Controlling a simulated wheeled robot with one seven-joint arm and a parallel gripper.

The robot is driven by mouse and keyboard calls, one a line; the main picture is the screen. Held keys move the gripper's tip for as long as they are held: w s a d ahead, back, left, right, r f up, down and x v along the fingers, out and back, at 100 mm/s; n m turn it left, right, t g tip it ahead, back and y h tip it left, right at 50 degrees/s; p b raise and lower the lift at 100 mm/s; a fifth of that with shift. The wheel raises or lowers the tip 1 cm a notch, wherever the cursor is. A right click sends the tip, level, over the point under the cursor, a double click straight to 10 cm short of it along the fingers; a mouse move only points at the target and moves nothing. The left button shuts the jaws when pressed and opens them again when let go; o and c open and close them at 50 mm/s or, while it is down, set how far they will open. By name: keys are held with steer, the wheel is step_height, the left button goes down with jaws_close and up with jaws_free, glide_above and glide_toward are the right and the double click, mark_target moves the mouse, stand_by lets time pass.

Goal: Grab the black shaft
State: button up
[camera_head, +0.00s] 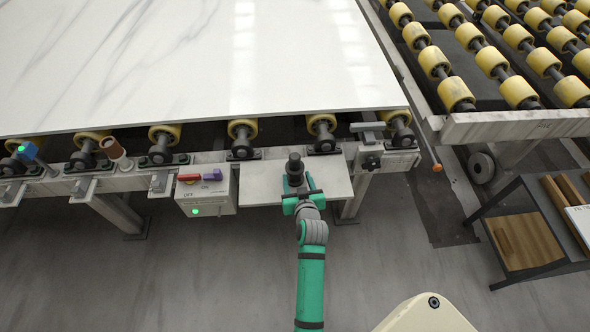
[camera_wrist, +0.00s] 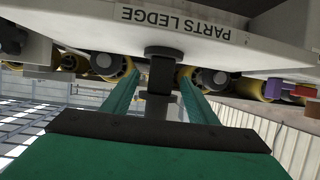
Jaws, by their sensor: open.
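The black shaft (camera_head: 294,168) stands upright on the light parts ledge (camera_head: 330,184) at the front of the slab table. In the wrist view, which shows the scene upside down, the black shaft (camera_wrist: 161,76) appears between my two green fingers, with a wider round part against the ledge (camera_wrist: 235,58). My gripper (camera_head: 297,194) is at the ledge, just in front of the shaft in the head view. In the wrist view my gripper (camera_wrist: 159,82) is open, with gaps on both sides of the shaft. I cannot tell exactly how deep the shaft sits between the fingers.
A white marble slab (camera_head: 180,60) lies on yellow rollers behind the ledge. A control box (camera_head: 207,192) with red and purple switches is left of it. A clamp block (camera_head: 372,160) is to the right. A side table (camera_head: 525,240) stands at far right.

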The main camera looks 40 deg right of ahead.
mark_target(295, 172)
steer(key=x, duration=0.4)
steer(key=shift+w+d+f, duration=0.1)
steer(key=shift+w, duration=0.1)
jaws_close()
